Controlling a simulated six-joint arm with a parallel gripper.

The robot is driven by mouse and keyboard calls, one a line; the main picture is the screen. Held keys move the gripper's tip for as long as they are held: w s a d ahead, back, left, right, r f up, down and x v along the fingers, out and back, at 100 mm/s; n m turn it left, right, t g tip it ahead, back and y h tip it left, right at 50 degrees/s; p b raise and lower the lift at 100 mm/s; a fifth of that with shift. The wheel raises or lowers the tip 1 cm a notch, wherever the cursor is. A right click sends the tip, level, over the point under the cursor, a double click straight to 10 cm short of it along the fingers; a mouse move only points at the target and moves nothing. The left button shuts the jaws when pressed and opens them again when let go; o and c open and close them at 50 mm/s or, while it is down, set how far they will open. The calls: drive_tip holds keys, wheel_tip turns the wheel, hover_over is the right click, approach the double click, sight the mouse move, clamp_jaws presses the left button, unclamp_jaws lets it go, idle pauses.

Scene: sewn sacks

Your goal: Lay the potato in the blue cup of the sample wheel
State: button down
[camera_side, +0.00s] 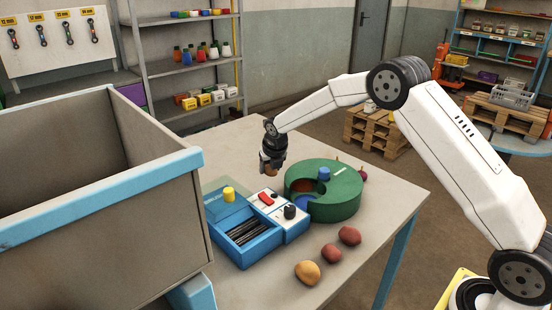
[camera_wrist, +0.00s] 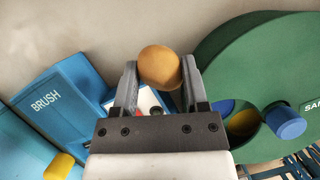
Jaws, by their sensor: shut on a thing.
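My gripper (camera_side: 271,166) is shut on the potato (camera_wrist: 160,66), a round tan-brown thing held between the two fingertips. In the side view the potato (camera_side: 270,173) hangs under the gripper, above the table and up and left of the green sample wheel (camera_side: 340,203). The wheel has a blue knob (camera_side: 323,174) on top and an opening in its cover. Part of the blue cup (camera_side: 306,202) shows in that opening. In the wrist view the opening lies right of the gripper, showing blue (camera_wrist: 222,108) and yellow (camera_wrist: 243,123). The potato is apart from the wheel.
A blue brush box (camera_side: 245,232) and a white switch box (camera_side: 278,207) with red and black controls stand left of the wheel. A tan potato (camera_side: 307,272) and two reddish ones (camera_side: 331,253) lie in front. A large grey bin (camera_side: 90,220) stands at the left.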

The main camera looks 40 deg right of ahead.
sight(263, 187)
drive_tip(key=shift+w+d+f, duration=0.1)
drive_tip(key=shift+w+f, duration=1.25)
drive_tip(key=shift+f, duration=0.2)
drive_tip(key=shift+w+f, duration=0.25)
drive_tip(key=shift+f, duration=1.6)
drive_tip(key=shift+c, duration=0.5)
unclamp_jaws()
drive_tip(key=shift+f, duration=0.1)
drive_tip(key=v, duration=1.2)
